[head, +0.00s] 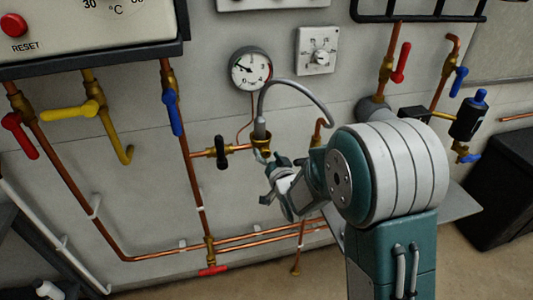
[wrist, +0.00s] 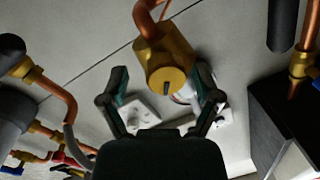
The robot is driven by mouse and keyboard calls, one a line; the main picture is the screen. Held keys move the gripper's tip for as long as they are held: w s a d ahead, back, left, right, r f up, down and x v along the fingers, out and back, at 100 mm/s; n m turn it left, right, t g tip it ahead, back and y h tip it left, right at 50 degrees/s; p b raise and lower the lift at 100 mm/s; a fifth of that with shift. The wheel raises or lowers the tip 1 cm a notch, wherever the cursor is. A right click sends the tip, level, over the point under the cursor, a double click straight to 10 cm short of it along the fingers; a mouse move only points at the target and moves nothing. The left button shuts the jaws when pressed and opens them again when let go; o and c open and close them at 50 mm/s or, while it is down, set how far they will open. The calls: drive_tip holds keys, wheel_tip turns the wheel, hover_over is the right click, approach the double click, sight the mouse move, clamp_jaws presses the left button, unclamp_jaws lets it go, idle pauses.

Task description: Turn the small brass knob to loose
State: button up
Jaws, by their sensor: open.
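In the wrist view a round brass knob (wrist: 158,78) with a short dark slot on its face sits at the end of a copper pipe. My gripper (wrist: 163,88) is open, with one finger on each side of the knob. I cannot tell whether either finger touches it. In the head view my gripper (head: 268,182) is near the wall pipes, just below a brass fitting (head: 262,142) with a grey hose. The knob itself cannot be made out clearly there, as my gripper and arm cover that area.
A black-handled valve (head: 221,151) is left of my gripper, with a pressure gauge (head: 250,69) above. The curved grey hose (head: 300,84) arches over my wrist. Copper pipes (head: 190,165) run down the wall. A dark box (head: 500,185) stands at right.

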drive_tip(key=shift+w+a, duration=0.2)
drive_tip(key=shift+a, duration=0.15)
drive_tip(key=shift+a, duration=0.1)
drive_tip(key=shift+c, duration=0.6)
clamp_jaws()
drive_tip(key=shift+n, duration=0.3)
drive_tip(key=shift+r+n, duration=0.2)
drive_tip(key=shift+n, duration=2.4)
drive_tip(key=shift+o, duration=0.6)
unclamp_jaws()
drive_tip(key=shift+f, duration=0.1)
